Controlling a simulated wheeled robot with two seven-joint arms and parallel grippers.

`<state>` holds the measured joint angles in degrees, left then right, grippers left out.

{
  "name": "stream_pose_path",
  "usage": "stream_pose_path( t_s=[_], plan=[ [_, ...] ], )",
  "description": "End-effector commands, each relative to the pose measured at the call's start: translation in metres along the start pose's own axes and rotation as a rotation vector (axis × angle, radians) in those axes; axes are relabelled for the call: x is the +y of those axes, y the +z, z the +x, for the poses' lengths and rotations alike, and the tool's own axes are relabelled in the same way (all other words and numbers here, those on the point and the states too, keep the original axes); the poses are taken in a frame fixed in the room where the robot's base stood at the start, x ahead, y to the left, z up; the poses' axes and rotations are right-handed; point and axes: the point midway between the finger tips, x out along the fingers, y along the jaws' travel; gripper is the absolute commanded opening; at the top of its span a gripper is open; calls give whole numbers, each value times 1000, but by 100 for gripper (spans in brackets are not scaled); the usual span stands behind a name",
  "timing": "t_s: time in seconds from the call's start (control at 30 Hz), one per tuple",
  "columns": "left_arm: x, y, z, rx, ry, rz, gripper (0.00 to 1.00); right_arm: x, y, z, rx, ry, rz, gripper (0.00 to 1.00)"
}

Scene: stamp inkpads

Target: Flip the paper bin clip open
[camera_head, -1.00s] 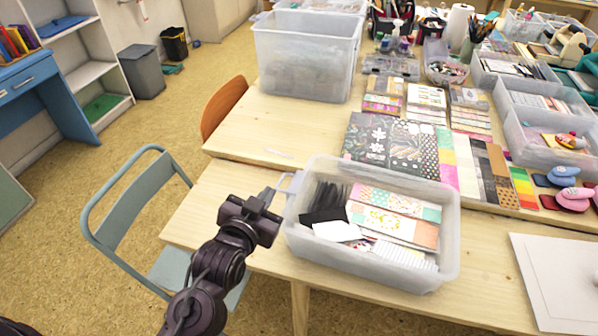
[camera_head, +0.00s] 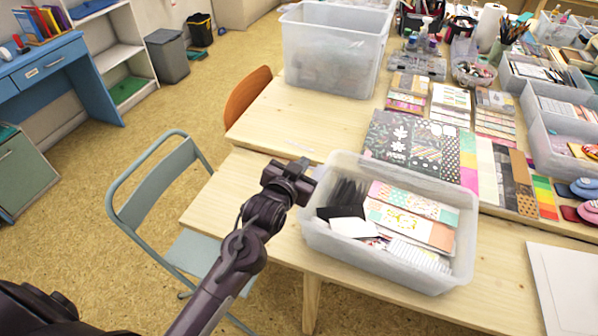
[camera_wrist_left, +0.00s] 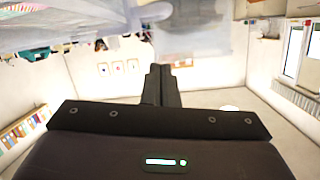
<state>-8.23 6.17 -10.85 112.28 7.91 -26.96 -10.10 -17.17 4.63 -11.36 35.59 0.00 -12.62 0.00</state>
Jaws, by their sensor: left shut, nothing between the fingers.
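The paper bin (camera_head: 452,272) is a clear plastic box on the wooden table, filled with patterned paper, white cards and black sheets. It has no lid. My left gripper (camera_head: 303,168) is at the upper left corner of the bin, close to its left wall. I cannot tell whether it touches. In the left wrist view its two fingers (camera_wrist_left: 161,72) are together with nothing between them. The clip on the bin's left side is not clear now; the gripper covers much of that place. My right gripper is not in view.
A large clear tub (camera_head: 330,50) stands at the back of the table. Patterned paper pads (camera_head: 410,140) lie behind the bin. A grey-blue folding chair (camera_head: 160,190) stands left of the table. The tabletop left of the bin (camera_head: 225,200) is bare.

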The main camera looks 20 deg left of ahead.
Motion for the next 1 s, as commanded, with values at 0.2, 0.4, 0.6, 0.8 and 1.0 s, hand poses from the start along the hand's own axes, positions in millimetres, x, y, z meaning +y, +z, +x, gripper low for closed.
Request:
stream_pose_path(
  t_s=[0.2, 0.4, 0.6, 0.8, 1.0],
  plan=[
    [0, 28, 11, -2, 1, 1, 0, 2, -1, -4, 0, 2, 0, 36],
    [0, 38, 13, 0, 1, 0, 0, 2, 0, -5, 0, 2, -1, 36],
    [0, 39, 13, 0, 1, 1, 0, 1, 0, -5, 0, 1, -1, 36],
    [0, 39, 14, 0, 2, -4, 0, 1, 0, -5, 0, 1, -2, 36],
    [-2, 38, 25, 1, 10, -42, 0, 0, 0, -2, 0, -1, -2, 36]
  ],
)
